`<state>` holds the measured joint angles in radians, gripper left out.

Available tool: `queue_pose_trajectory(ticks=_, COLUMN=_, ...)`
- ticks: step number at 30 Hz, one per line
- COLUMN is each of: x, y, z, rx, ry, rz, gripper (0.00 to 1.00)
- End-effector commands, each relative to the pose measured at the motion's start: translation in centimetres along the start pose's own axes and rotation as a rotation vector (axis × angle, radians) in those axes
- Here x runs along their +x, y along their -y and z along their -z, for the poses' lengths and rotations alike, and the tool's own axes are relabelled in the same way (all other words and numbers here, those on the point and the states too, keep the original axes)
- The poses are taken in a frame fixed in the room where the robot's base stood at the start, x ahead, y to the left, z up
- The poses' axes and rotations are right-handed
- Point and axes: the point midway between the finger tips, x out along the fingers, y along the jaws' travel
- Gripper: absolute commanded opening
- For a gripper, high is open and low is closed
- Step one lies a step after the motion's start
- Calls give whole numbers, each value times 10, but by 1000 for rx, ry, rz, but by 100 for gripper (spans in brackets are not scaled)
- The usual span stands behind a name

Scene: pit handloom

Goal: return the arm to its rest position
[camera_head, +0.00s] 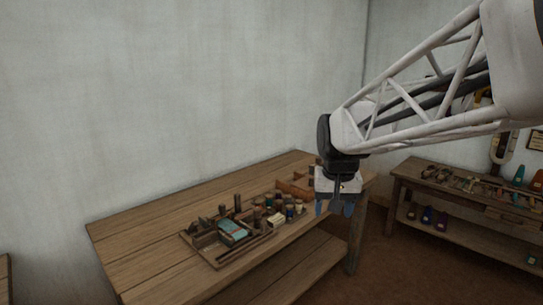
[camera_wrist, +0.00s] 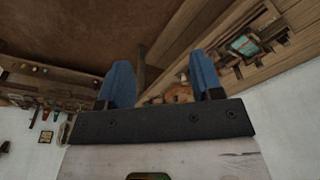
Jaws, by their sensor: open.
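My gripper (camera_head: 335,205) hangs pointing down from my white lattice arm in the head view. It is in front of the right end of the wooden workbench. In the wrist view its two blue fingers (camera_wrist: 160,85) stand wide apart with nothing held between them. The bench's right end is partly hidden behind the gripper in the head view.
The workbench (camera_head: 140,258) carries a tray (camera_head: 218,262) with small tools, spools and a teal item (camera_head: 232,229). A wooden box (camera_head: 294,187) sits behind it. A second shelved table (camera_head: 400,182) with tools stands at right. Brown floor (camera_head: 385,270) lies open between them.

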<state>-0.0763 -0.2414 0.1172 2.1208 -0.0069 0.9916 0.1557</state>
Motion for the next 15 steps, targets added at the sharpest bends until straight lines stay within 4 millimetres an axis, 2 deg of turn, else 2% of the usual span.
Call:
queue_pose_trajectory(ticks=3, x=-4, y=-11, z=-32, rx=-6, ry=-11, rz=-1, gripper=60)
queue_pose_trajectory(ticks=15, x=0, y=-40, z=-134, rx=-29, ry=-44, rz=-4, gripper=60)
